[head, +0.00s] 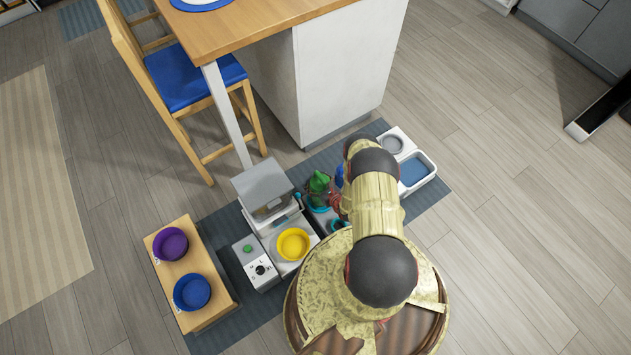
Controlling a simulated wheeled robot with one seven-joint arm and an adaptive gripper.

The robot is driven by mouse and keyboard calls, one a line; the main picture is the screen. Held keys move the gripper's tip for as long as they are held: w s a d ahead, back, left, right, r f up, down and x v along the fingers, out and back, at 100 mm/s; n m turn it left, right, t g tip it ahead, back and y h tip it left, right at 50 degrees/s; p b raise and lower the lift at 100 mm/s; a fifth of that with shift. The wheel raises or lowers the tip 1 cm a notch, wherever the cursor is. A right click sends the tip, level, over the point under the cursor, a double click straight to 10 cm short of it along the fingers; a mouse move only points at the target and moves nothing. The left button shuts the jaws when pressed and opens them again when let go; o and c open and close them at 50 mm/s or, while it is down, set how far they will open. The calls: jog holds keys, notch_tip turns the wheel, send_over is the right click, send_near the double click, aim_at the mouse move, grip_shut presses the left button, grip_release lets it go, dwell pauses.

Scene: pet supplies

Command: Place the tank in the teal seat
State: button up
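A teal ring-like part (313,208), likely the teal seat, shows on a dark unit left of my arm. A green object (319,182) and a dark red piece stand at it and partly cover it. A small blue object (339,175) shows at my arm's left edge, mostly hidden; I cannot tell whether it is the tank. My arm reaches over the mat and hides the area below. My gripper is hidden behind the arm, so its state and any held thing do not show.
A grey-lidded feeder (263,184), yellow bowl (293,244) and dial box (257,267) stand on the mat (433,193). A wooden stand (207,312) holds purple and blue bowls. A white-rimmed blue tray (430,161) lies right. A counter and chair stand behind.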

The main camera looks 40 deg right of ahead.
jog(key=shift+w+d+f+b, duration=0.1)
jog(key=shift+f+b, duration=0.75)
jog(key=shift+f, duration=0.95)
jog(key=o, duration=2.2)
jog(key=shift+c, duration=0.2)
